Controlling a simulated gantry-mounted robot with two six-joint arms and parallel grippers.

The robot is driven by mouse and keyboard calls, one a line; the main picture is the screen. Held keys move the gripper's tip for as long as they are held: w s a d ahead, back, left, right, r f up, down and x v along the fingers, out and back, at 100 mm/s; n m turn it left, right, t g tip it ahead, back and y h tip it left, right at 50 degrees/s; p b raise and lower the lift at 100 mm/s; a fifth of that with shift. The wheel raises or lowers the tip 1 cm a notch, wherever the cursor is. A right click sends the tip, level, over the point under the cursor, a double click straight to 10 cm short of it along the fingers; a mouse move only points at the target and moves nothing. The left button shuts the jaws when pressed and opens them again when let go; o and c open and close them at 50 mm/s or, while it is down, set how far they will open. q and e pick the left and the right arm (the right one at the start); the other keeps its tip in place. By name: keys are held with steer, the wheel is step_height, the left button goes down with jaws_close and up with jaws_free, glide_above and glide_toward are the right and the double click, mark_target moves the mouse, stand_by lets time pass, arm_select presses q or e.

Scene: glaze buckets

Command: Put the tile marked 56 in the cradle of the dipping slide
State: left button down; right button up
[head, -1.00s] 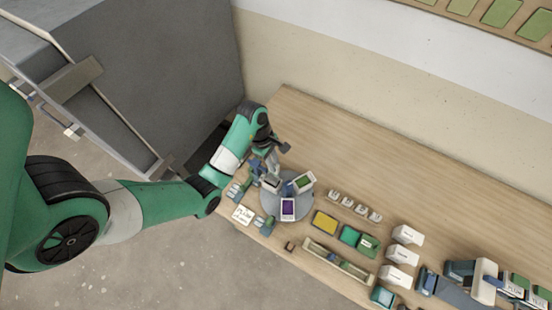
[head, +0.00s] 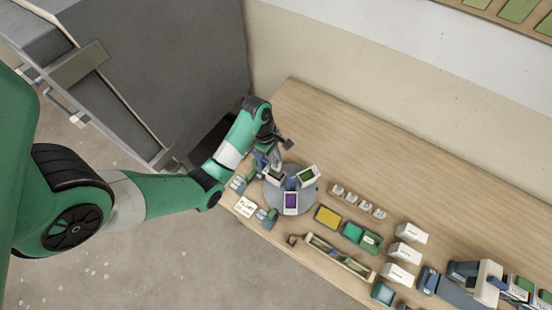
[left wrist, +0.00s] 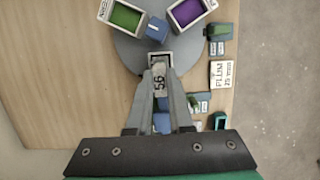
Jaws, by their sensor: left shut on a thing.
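The tile marked 56 (left wrist: 160,84) is held between the fingers of my left gripper (left wrist: 160,72), its number showing sideways in the left wrist view. In the head view my left gripper (head: 274,163) is at the back left of a round grey turntable (head: 272,200). The fingertips are over a white-rimmed bucket (left wrist: 160,57); I cannot tell whether the tile is inside it. A green glaze bucket (left wrist: 126,17) and a purple glaze bucket (left wrist: 188,12) stand on the turntable. I cannot clearly make out the dipping slide's cradle. My right gripper is not in view.
A written PLUM card (left wrist: 221,74) and small blue-grey holders (left wrist: 220,31) lie beside the turntable near the table edge. Yellow (head: 327,217) and green trays, a long narrow rack (head: 340,257) and white blocks (head: 409,233) stand rightward. The table's back is clear.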

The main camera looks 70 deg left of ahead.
arm_select(q)
steer(key=shift+f+b, duration=0.4)
steer(key=shift+f, duration=0.35)
steer(key=c, duration=0.7)
jaws_free()
steer(key=shift+c, duration=0.2)
step_height(320, 180, up, 7)
steer(key=p, duration=0.7)
steer(key=shift+r, duration=0.15)
